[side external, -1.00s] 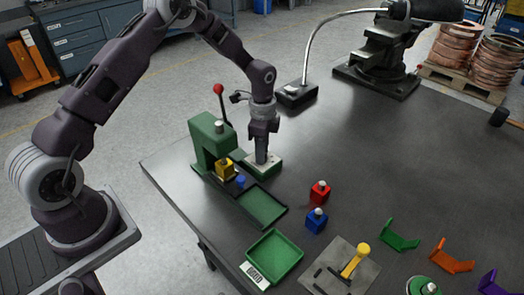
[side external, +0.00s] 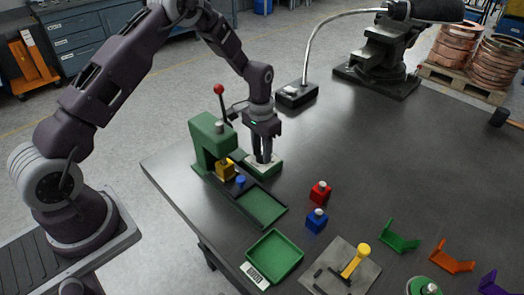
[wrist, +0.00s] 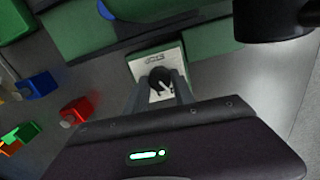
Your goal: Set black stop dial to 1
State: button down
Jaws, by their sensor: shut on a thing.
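The black stop dial (wrist: 158,76) sits on a white plate (wrist: 140,66) with dark markings too small to read. In the wrist view my gripper (wrist: 161,84) has one finger on either side of the dial and is shut on it. A white pointer mark shows on the dial; which number it points to I cannot tell. In the side view my gripper (side external: 262,159) reaches straight down to the white-topped green base (side external: 276,167) beside the green press (side external: 204,140). The dial is hidden there behind the fingers.
The press has a red-knobbed lever (side external: 219,89) and a yellow block (side external: 225,168) under it. A green tray (side external: 274,255), a red block (side external: 319,192) and a blue block (side external: 316,221) are nearer the front. The table's right middle is clear.

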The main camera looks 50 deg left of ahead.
aim_at(261, 154)
jog(key=n, duration=0.5)
jog(key=shift+n, duration=0.7)
jog(key=c, duration=1.1)
grip_release()
jog(key=shift+o, duration=0.2)
jog(key=shift+r, duration=0.1)
notch_tip(261, 154, up, 7)
jog(key=shift+a+f, duration=0.1)
